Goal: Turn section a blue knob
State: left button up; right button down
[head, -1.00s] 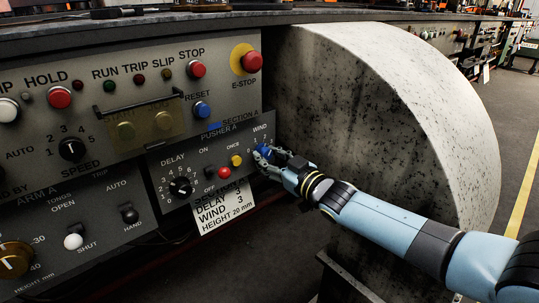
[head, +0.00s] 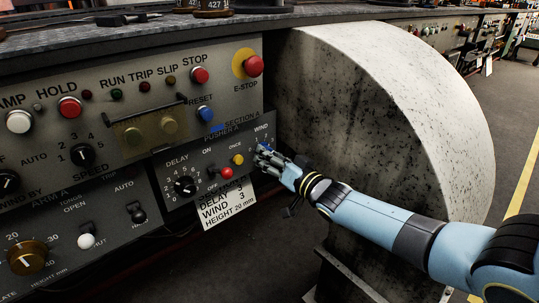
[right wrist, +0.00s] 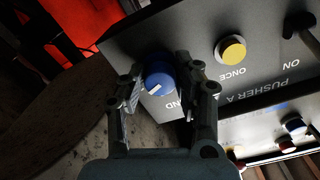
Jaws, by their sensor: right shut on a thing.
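The blue WIND knob (head: 262,148) sits at the right end of the PUSHER A panel (head: 207,160), under the SECTION A label. My right gripper (head: 267,152) reaches it from the right and is shut on it. In the right wrist view the round blue knob (right wrist: 158,74) with its white pointer line lies between the two fingers of the gripper (right wrist: 160,88), one finger on each side. The picture there is upside down, so the WIND lettering is inverted and partly covered. In the head view the fingers hide much of the knob and its scale. My left gripper is not in view.
A yellow ONCE button (head: 237,159), a red button (head: 226,173) and a black DELAY knob (head: 185,187) sit left of the blue knob. A white card (head: 226,208) hangs below. A large speckled round housing (head: 400,110) stands behind my right arm.

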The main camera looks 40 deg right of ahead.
dwell(0.4)
jog(key=c, duration=0.9)
grip_release()
jog(key=shift+c, duration=0.2)
jog(key=shift+s, duration=0.1)
jog(key=s, duration=1.1)
jog(key=shift+s+d, duration=0.4)
jog(key=shift+d, duration=0.05)
jog(key=shift+f, duration=0.1)
